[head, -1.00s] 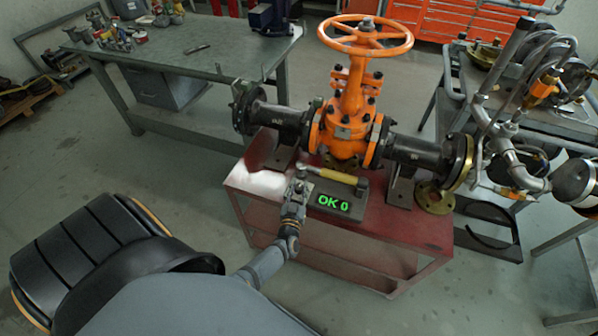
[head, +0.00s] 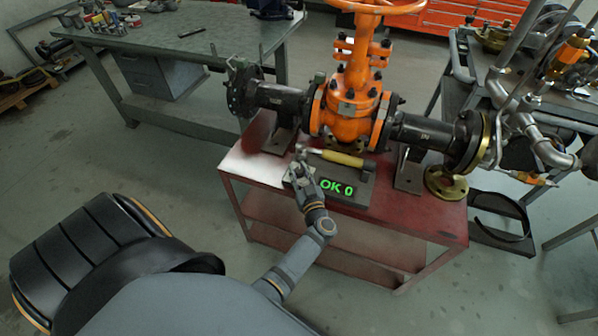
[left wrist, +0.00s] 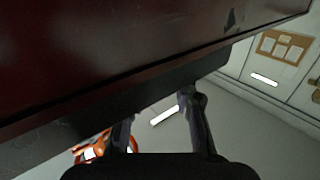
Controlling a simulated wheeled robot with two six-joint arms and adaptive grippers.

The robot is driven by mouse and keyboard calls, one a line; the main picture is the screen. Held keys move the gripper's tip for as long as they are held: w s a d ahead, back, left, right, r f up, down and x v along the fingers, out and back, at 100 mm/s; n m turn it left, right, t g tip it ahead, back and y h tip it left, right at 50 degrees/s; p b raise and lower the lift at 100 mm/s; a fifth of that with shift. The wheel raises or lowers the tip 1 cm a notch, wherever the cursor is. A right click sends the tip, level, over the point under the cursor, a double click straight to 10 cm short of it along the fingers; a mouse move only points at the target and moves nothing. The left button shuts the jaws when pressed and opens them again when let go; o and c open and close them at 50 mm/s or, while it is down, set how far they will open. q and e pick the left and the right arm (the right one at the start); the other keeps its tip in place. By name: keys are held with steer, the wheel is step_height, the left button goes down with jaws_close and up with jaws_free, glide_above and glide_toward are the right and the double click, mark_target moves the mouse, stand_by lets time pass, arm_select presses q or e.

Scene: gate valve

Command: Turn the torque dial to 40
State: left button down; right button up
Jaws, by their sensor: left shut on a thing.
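A dark grey tester box with a green display reading "OK 0" (head: 338,187) sits on the red bench. A wrench with a yellow handle (head: 342,158) lies along its far side. My left gripper (head: 301,172) is at the left end of the box, beside the wrench's metal end. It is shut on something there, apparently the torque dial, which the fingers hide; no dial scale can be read. In the left wrist view the two fingers (left wrist: 158,118) reach up towards a dark edge, and what lies between their tips is unclear. My right gripper is not in view.
The orange gate valve (head: 346,112) with black flanged pipes stands just behind the box on the red bench (head: 420,220). A brass flange (head: 446,183) lies at the right. A green-grey worktable (head: 190,50) is at the back left. Floor in front is free.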

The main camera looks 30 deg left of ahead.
arm_select(q)
steer(key=c, duration=1)
jaws_free()
